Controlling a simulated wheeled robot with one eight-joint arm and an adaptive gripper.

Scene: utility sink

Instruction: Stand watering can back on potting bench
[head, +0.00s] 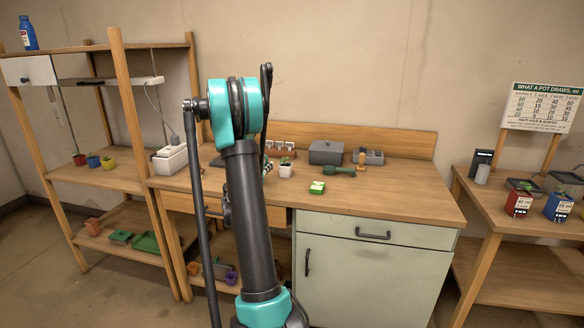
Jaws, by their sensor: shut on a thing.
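The potting bench (400,200) stands in the middle, with a wooden top, a low backboard and a pale green cabinet below. I cannot make out a watering can for certain in the head view. My own raised arm covers the left part of the bench top and hides what is behind it. My gripper is not clearly visible; it seems to be behind the arm. What it holds cannot be seen.
On the bench are a grey lidded box (326,152), a white pot (286,171), a green-and-white packet (317,187) and a dark green tool (339,170). The bench's front right is clear. Shelves (118,110) stand left, a side table (520,220) right.

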